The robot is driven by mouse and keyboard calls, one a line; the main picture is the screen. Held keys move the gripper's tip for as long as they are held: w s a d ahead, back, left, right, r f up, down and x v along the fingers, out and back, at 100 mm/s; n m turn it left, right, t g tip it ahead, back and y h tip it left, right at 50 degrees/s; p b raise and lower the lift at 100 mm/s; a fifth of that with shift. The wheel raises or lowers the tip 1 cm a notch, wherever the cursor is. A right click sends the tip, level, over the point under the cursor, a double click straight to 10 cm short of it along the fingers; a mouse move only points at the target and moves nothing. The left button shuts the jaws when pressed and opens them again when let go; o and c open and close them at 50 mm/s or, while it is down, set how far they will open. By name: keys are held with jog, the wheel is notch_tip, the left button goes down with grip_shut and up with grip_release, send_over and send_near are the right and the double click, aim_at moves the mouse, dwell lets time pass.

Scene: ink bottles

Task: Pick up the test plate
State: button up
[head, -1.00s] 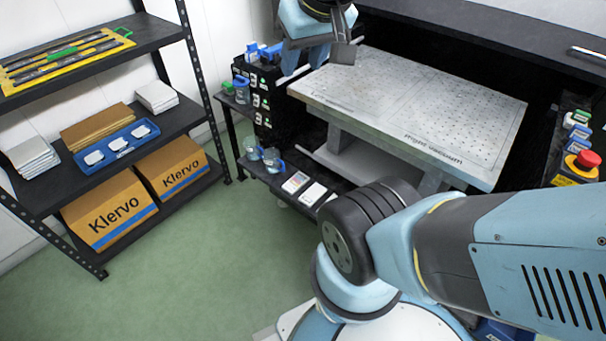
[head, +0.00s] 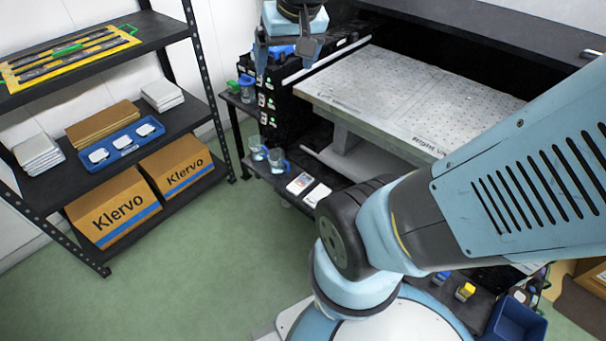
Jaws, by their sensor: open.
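My gripper (head: 284,52) is at the top of the head view, pointing down, its two fingers apart with nothing between them. It hangs above the black ink cabinet, at the left end of the perforated metal bed (head: 400,95). I cannot tell for sure which thing is the test plate. A flat pale card (head: 299,183) and a white card (head: 317,194) lie on the low black shelf below the bed. A blue tray (head: 117,160) on the rack holds several small white pieces. My gripper is well apart from all of these.
The black rack (head: 190,118) at the left holds Klervo boxes (head: 112,208), paper stacks (head: 37,152) and a yellow frame (head: 70,52). Clear jugs (head: 277,160) stand beside the cards. A blue bin (head: 515,322) is at lower right. Green floor (head: 215,255) is free.

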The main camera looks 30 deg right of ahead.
jog(key=w+d+f+m, duration=0.1)
jog(key=w+f, duration=0.1)
jog(key=w, duration=0.1)
jog(key=w+d+f+m, duration=0.1)
jog(key=w+f, duration=0.1)
jog(key=f, duration=0.1)
jog(key=w+d+f+m+g, duration=0.1)
jog(key=w+f, duration=0.2)
jog(key=shift+w+f, duration=0.25)
jog(key=shift+w, duration=0.05)
jog(key=m+g, duration=0.4)
jog(key=m, duration=0.5)
send_over(318, 194)
notch_tip(318, 194, down, 40)
jog(key=shift+s+a+f, duration=0.1)
jog(key=shift+a+f, duration=0.05)
jog(key=shift+f, duration=1.8)
jog(key=shift+s+a+f, duration=0.1)
jog(key=shift+f, duration=1.85)
jog(key=shift+w+d+f, duration=0.1)
jog(key=shift+w+f, duration=0.05)
jog(key=shift+f, duration=2.3)
jog(key=shift+c, duration=0.3)
jog(key=c, duration=1.1)
jog(key=shift+r, duration=0.15)
